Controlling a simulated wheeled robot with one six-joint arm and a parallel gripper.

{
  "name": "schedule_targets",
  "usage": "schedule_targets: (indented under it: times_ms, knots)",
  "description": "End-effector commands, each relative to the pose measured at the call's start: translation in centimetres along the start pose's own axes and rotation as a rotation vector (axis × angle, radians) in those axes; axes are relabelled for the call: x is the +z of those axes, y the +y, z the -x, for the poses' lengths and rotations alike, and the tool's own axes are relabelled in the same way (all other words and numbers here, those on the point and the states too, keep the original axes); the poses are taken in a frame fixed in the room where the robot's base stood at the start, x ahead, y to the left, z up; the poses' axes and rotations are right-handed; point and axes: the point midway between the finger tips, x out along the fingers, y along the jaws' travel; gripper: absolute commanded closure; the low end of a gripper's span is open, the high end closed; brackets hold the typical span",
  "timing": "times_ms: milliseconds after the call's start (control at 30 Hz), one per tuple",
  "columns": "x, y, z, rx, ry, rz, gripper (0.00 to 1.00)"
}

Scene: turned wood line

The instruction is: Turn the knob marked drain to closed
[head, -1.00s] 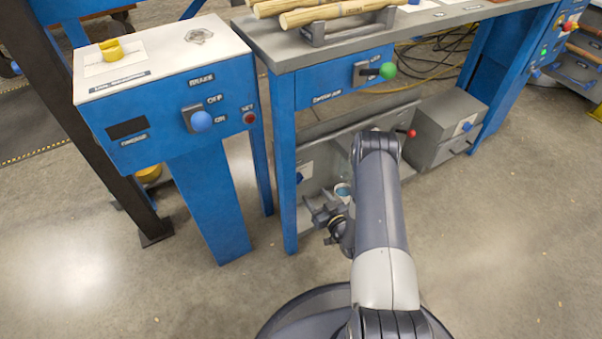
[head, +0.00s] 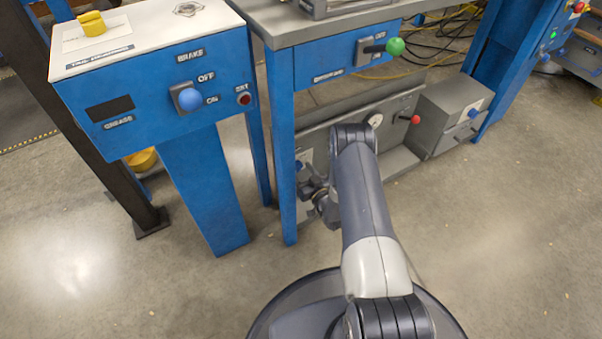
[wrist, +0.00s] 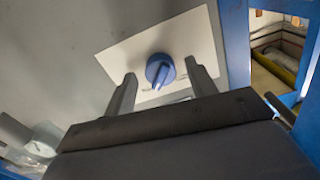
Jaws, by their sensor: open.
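A blue knob (wrist: 159,69) sits on a white plate (wrist: 200,35) on a grey panel (wrist: 60,50) in the wrist view. Its pointer ridge slants toward the bottom of the picture. The lettering below it is partly hidden and too small to read, so I cannot confirm the word drain. My gripper (wrist: 160,71) is open, with one finger on each side of the knob in the picture; I cannot tell how much depth separates them. In the head view my gripper (head: 311,186) is low beside the blue table leg, close to the grey panel, and the knob is barely visible.
A blue table leg (head: 281,150) stands just left of my gripper. A blue brake box (head: 150,100) on a post is further left. A red-knobbed lever (head: 415,120) and a grey box (head: 450,110) are to the right. The front floor is clear.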

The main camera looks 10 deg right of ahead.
Motion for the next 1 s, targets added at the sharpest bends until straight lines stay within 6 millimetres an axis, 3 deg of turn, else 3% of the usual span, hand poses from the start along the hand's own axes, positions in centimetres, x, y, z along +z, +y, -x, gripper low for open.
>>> schedule_targets:
  times_ms: [367,900,1000]
  knots:
    - [-0.09,-0.02,-0.66,0.0,0.0,-0.001,0.46]
    - [-0.06,-0.02,-0.62,0.0,0.0,0.0,0.91]
    - [-0.05,-0.02,-0.62,0.0,0.0,0.001,0.91]
